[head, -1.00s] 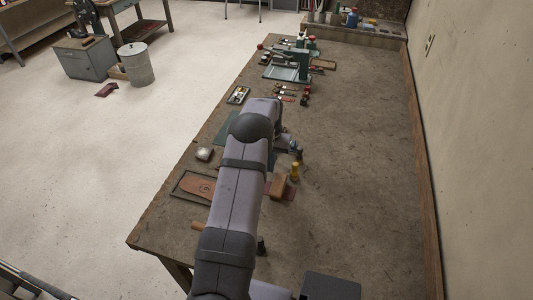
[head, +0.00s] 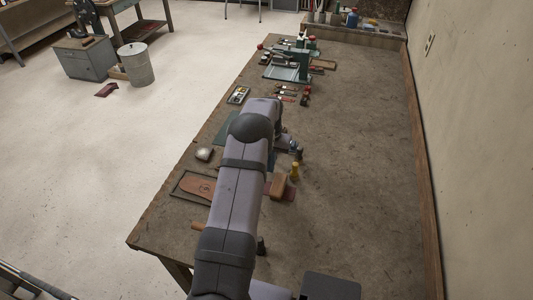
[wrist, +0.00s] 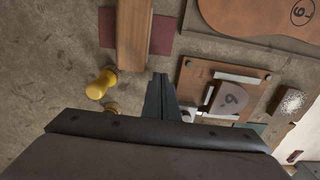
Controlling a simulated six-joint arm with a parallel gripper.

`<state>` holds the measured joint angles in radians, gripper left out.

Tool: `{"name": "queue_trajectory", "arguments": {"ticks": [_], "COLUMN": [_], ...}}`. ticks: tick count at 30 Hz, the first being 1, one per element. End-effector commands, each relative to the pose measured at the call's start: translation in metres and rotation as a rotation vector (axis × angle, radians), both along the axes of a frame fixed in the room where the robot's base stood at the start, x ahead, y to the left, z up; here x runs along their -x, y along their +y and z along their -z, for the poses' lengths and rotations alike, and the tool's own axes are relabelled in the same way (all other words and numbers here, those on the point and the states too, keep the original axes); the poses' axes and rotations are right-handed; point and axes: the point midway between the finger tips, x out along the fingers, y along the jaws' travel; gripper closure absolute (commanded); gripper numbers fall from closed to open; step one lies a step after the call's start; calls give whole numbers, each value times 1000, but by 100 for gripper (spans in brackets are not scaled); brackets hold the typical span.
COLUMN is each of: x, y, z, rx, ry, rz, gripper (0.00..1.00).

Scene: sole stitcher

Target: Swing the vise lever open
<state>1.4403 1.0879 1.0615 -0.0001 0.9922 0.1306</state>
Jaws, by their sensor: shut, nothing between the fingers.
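My gripper (wrist: 160,84) is shut and empty in the wrist view, its dark fingers over the bench between a wooden block and a brown board. In the head view, the end of my arm (head: 296,151) shows just beyond a yellow piece (head: 295,171). I cannot make out the vise lever for certain. A green machine (head: 304,62) stands at the far end of the bench, with a red ball (head: 260,46) at its left. My arm hides part of the bench.
The wooden block (wrist: 134,35) lies on a dark red sheet (wrist: 162,35), beside the yellow piece (wrist: 102,83). A leather sole (head: 196,189) lies in a dark tray at left. A tan handle (head: 198,227) pokes out beside my arm. The bench's right side (head: 370,160) is clear.

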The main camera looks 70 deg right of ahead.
Motion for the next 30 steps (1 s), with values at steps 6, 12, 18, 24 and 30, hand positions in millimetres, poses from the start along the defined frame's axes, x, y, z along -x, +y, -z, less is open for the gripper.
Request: {"name": "queue_trajectory", "arguments": {"ticks": [6, 12, 18, 24, 30], "x": [0, 0, 2, 4, 6], "y": [0, -1, -8, -17, -25], "z": [0, 0, 2, 2, 1], "rx": [0, 0, 2, 1, 3], "ry": [0, 0, 0, 0, -1], "rz": [0, 0, 0, 0, 0], "gripper": [100, 100, 100, 100, 100]}}
